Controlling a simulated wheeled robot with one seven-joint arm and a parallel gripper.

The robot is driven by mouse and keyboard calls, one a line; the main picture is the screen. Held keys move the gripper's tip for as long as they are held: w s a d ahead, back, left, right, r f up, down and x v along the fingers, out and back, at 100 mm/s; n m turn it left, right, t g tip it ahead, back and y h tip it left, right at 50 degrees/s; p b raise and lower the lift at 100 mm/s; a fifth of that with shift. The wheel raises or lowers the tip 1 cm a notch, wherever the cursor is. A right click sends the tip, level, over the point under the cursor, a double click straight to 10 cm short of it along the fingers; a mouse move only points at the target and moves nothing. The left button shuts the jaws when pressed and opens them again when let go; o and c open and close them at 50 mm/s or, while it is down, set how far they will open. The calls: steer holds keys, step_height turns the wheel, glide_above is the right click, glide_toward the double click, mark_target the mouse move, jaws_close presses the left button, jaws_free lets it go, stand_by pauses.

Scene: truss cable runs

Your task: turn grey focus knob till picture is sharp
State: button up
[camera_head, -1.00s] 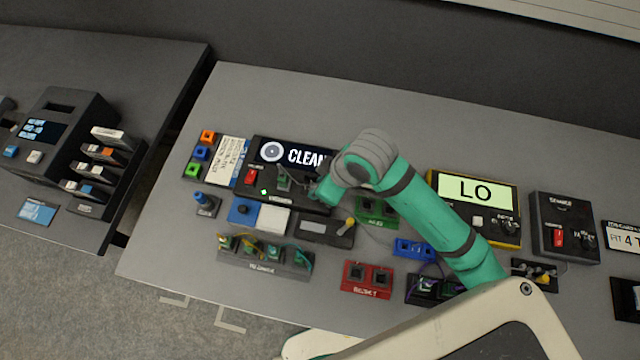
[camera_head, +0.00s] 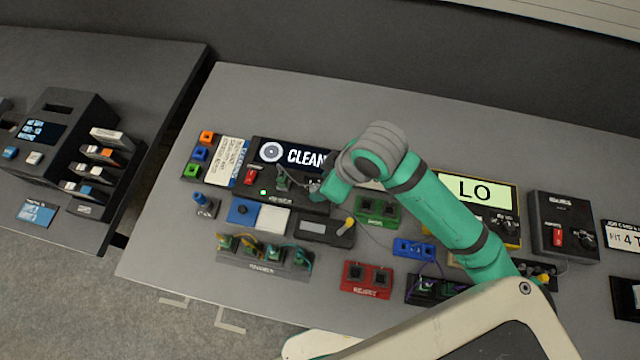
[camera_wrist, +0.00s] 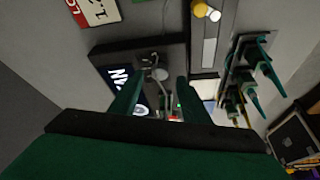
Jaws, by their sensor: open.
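A black unit (camera_head: 240,183) on the table carries a screen (camera_head: 292,154) whose readable white letters begin "CLEAN"; my arm hides the rest. The unit also has a red switch (camera_head: 251,175) and a lit green lamp (camera_head: 263,192). A small grey round knob (camera_wrist: 160,74) shows on this unit in the wrist view, between the lines of my two fingers. My gripper (camera_wrist: 158,82) is open, its green fingers spread. In the head view my gripper (camera_head: 312,190) is over the right part of the unit. I cannot tell whether a finger touches the knob.
A grey meter box (camera_head: 322,228) with a yellow-tipped plug and a blue-and-white block (camera_head: 272,219) lie just in front. Bare table lies at the front left.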

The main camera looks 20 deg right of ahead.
steer(key=v, duration=0.7)
steer(key=shift+r, duration=0.35)
steer(key=shift+s, duration=0.25)
